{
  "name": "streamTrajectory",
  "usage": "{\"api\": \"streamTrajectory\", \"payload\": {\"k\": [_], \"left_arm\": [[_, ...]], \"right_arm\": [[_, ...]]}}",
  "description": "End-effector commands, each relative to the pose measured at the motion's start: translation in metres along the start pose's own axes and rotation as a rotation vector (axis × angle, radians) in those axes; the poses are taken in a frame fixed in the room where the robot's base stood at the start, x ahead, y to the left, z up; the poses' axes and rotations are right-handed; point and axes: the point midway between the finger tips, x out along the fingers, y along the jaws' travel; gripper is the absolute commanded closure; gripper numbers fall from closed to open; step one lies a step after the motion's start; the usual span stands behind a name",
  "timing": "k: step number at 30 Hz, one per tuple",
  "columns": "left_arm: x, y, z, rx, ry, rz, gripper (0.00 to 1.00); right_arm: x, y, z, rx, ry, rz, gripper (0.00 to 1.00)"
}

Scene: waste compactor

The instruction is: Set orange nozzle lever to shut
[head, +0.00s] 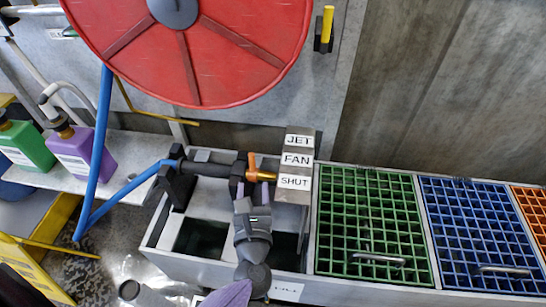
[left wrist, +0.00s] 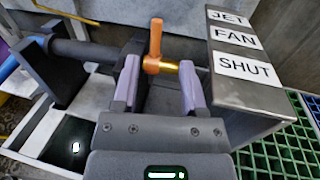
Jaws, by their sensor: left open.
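The orange nozzle lever (head: 252,163) stands up from the dark hose nozzle, its tip toward the back, about level with the FAN label (head: 297,160). A label block (head: 309,145) to its right reads JET, FAN and SHUT (head: 294,183) from back to front. In the left wrist view, the lever (left wrist: 155,45) rises beyond the fingertips, beside a brass nozzle tip (left wrist: 172,67). My left gripper (head: 252,190) is open, with its two purple fingers to either side of the lever's base. Contact cannot be told.
The nozzle lies on a black cradle (head: 177,187) over a pale bin frame. A red hose reel (head: 190,40) hangs above. Green (head: 360,225) and blue grates lie to the right. Green and purple bottles (head: 75,150) stand on a left shelf.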

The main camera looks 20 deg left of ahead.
Motion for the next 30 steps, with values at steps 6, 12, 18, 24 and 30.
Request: {"api": "streamTrajectory", "payload": {"k": [6,12,18,24,30], "left_arm": [[0.025,0.002,0.000,-0.044,-0.002,0.019,0.45],[0.067,0.003,-0.001,-0.039,-0.002,0.018,0.45],[0.094,0.004,-0.001,-0.038,0.000,0.018,0.45],[0.100,0.004,0.001,-0.037,0.000,0.017,0.45],[0.100,0.004,0.001,-0.037,0.000,0.016,0.56]], "right_arm": [[0.005,0.001,0.006,-0.002,-0.016,0.002,1.00],[0.014,0.000,0.010,-0.002,-0.028,-0.001,1.00],[0.020,-0.002,0.011,-0.003,-0.031,-0.002,1.00],[0.020,-0.004,0.009,-0.001,-0.028,-0.006,1.00],[0.020,-0.005,0.005,0.000,-0.022,-0.007,1.00]]}}
